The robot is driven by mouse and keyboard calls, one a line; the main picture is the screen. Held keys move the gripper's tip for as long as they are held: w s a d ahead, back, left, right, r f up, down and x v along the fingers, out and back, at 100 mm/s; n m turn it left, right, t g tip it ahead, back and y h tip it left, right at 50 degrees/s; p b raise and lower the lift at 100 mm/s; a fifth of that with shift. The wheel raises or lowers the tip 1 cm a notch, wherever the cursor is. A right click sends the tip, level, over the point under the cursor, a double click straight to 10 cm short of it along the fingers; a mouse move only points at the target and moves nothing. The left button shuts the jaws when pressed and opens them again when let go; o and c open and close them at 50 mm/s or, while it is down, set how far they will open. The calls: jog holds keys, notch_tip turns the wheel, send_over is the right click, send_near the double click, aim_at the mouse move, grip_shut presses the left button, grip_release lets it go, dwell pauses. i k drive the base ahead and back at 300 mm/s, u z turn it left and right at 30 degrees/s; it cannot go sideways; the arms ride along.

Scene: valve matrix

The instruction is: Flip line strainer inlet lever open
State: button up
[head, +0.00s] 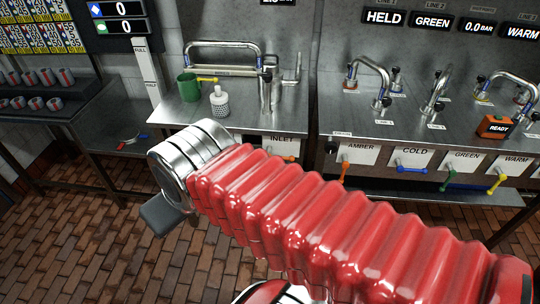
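A white plate reading INLET (282,140) is on the front of the left steel counter. Just below it a small part of an orange lever (290,158) shows; my red arm sleeve hides the rest, so its position cannot be told. A steel pipe fixture (266,85) stands on the counter above the plate. My arm reaches across the front from lower right to steel rings at the left. A dark grey piece of my gripper (165,213) seems to stick out below the rings. Its fingers are not clearly visible, and nothing shows held.
A green mug (188,87), a yellow handle (207,79) and a white perforated bottle (220,102) are on the left counter. The right counter front has an orange lever (345,172), a blue one (411,170), a green one (447,179) and a yellow one (496,182). Brick floor (85,235) is clear at lower left.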

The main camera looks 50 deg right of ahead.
aim_at(291, 159)
jog(key=u, duration=0.25)
jog(key=i, duration=0.95)
jog(key=z, duration=0.15)
